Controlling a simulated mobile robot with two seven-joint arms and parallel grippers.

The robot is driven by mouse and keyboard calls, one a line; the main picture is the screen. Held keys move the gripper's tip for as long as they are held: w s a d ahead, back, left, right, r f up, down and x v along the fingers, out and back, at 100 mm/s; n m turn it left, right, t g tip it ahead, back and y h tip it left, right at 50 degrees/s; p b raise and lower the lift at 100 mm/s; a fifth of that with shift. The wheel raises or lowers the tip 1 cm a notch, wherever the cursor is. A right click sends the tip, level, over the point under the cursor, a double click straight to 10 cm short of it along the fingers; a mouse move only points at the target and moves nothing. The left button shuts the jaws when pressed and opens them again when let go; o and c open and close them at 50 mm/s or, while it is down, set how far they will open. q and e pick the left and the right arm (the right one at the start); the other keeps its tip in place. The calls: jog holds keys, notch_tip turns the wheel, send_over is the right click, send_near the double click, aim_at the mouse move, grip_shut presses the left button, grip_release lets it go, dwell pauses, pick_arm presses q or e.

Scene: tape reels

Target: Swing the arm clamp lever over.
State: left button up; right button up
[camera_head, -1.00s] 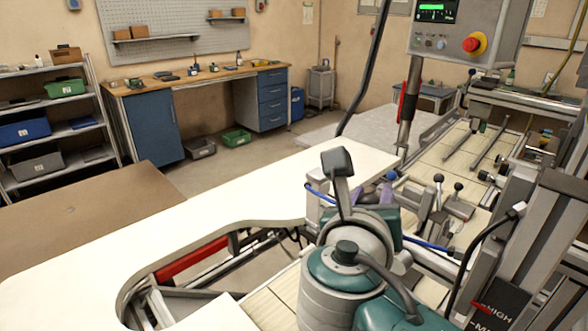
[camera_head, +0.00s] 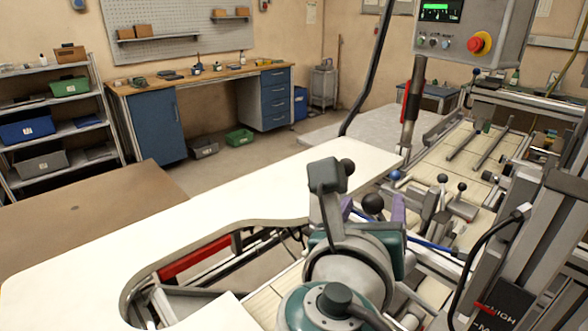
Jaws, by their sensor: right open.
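My right gripper (camera_head: 371,209) shows its two purple fingers spread apart, beyond my grey and teal wrist. A large black ball knob (camera_head: 372,204) shows between the fingers, with a gap to each; its stem is hidden, and I cannot tell whether it is the arm clamp lever's. Another dark ball knob (camera_head: 347,167) stands just behind my dark wrist block. A blue ball knob (camera_head: 395,175) and two black-knobbed levers (camera_head: 443,179) (camera_head: 462,187) stand farther right on the machine. My left gripper is not in view.
A white curved table (camera_head: 200,220) fills the left and middle. A control box (camera_head: 463,32) with a red stop button hangs at the upper right. A grey machine column (camera_head: 525,240) stands close on the right. A blue hose (camera_head: 430,244) runs near the gripper.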

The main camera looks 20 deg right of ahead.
aim_at(371, 208)
jog(key=v, duration=0.5)
jog(key=shift+s, duration=0.1)
